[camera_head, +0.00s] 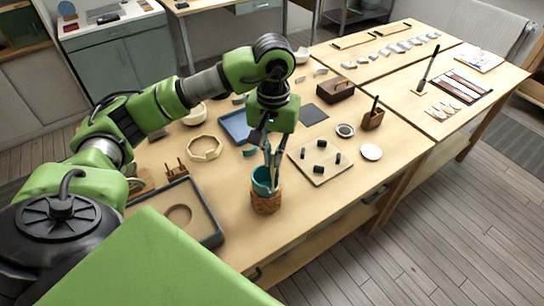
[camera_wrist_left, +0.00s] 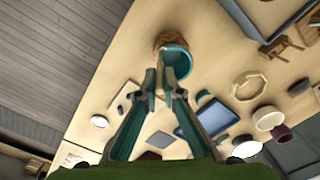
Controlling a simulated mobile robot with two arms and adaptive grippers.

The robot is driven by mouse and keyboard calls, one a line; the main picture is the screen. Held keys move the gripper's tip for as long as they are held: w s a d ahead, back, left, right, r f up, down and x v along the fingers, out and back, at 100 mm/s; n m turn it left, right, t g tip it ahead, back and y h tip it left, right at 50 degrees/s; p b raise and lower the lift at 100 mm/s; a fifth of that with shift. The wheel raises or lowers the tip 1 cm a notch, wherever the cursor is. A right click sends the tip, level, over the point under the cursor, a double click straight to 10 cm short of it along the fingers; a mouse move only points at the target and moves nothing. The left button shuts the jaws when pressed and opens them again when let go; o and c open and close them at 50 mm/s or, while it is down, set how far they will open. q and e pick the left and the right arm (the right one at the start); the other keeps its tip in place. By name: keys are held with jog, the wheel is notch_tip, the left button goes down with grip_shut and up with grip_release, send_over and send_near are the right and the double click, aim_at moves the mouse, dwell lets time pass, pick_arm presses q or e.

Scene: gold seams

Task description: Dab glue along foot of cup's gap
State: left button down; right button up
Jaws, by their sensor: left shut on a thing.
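A teal cup (camera_head: 262,181) sits upright in a brown cork-like holder (camera_head: 266,203) near the table's front edge. Both also show at the top of the wrist view, the cup (camera_wrist_left: 178,56) open toward the camera and the holder (camera_wrist_left: 168,37) behind it. My left gripper (camera_head: 271,172) points down at the cup's mouth, its fingers overlapping the cup in the picture. In the wrist view its fingertips (camera_wrist_left: 165,80) are shut on a thin pale stick (camera_wrist_left: 160,76), whose tip reaches to the cup. I cannot tell whether it touches. The cup's gap is not clear. My right gripper is not in view.
A board (camera_head: 319,172) with several dark pegs lies right of the cup. A grey-rimmed tray (camera_head: 207,215) is on the left, a blue tray (camera_head: 236,127) and a wooden ring (camera_head: 205,148) behind. A small wooden holder (camera_head: 372,119) and a white dish (camera_head: 371,152) stand further right.

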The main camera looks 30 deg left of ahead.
pick_arm(q)
jog(key=shift+f+b, duration=0.1)
jog(key=shift+b, duration=0.35)
dwell(0.6)
jog(key=shift+f+b, duration=0.2)
jog(key=shift+b, duration=0.1)
dwell(0.5)
jog(key=shift+r, duration=0.2)
dwell(0.4)
jog(key=shift+w+d+r+b, duration=0.1)
jog(key=shift+w+b, duration=0.05)
jog(key=shift+w, duration=0.35)
jog(key=shift+w+d+r+b, duration=0.1)
jog(key=shift+w+b, duration=0.05)
jog(key=shift+w, duration=0.35)
jog(key=shift+f+b, duration=0.4)
jog(key=shift+b, duration=0.3)
dwell(0.6)
